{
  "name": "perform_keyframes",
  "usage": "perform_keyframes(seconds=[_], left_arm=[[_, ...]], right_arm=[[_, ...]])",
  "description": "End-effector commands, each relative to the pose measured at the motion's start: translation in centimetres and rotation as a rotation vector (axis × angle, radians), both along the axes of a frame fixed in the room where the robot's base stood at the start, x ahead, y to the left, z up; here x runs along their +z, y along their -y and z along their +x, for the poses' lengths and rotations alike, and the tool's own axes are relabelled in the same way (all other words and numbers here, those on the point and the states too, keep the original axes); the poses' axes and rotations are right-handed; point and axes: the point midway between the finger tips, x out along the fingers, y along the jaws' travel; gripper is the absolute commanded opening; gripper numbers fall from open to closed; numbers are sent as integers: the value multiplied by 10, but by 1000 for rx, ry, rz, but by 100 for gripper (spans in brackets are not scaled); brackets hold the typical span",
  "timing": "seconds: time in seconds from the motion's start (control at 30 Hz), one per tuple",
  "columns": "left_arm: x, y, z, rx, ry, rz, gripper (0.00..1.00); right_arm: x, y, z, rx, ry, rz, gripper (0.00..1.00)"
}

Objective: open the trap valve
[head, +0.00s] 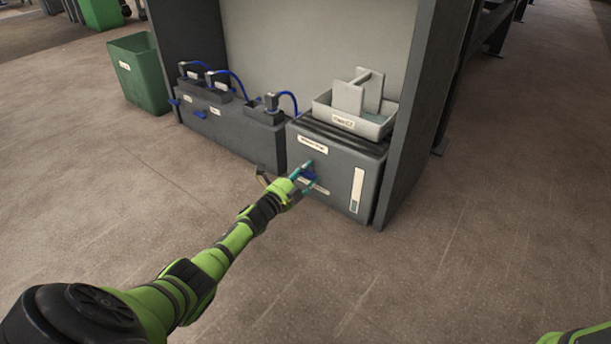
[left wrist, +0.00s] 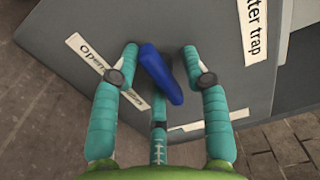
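The trap valve is a blue lever handle (left wrist: 161,73) on the front of a grey box (head: 331,169), whose label ends in "ter trap" in the left wrist view. The handle also shows in the head view (head: 309,175), partly covered by my fingers. The third finger sits below the handle. My right gripper is not in view.
A pale tray (head: 323,114) with upright plates stands on the box. A longer grey unit (head: 240,140) with blue hoses stands to its left. A grey upright panel (head: 420,110) flanks the box on the right. A green bin (head: 140,75) stands at back left. Front floor is clear.

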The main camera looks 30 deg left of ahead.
Motion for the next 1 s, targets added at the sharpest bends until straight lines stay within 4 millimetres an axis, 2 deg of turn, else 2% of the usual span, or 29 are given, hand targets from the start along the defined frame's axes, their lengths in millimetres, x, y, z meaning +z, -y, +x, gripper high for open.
perform_keyframes(seconds=[0.2,0.37,0.8,1.0], left_arm=[[-1,1,-2,-2,-1,-2,45],[-3,0,-15,-2,-2,-1,45],[-1,-6,-90,-2,-2,-1,45],[-1,-8,-113,-1,-1,-1,45]], right_arm=[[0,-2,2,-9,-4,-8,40],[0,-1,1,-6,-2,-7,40],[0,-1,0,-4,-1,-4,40],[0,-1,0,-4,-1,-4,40]])
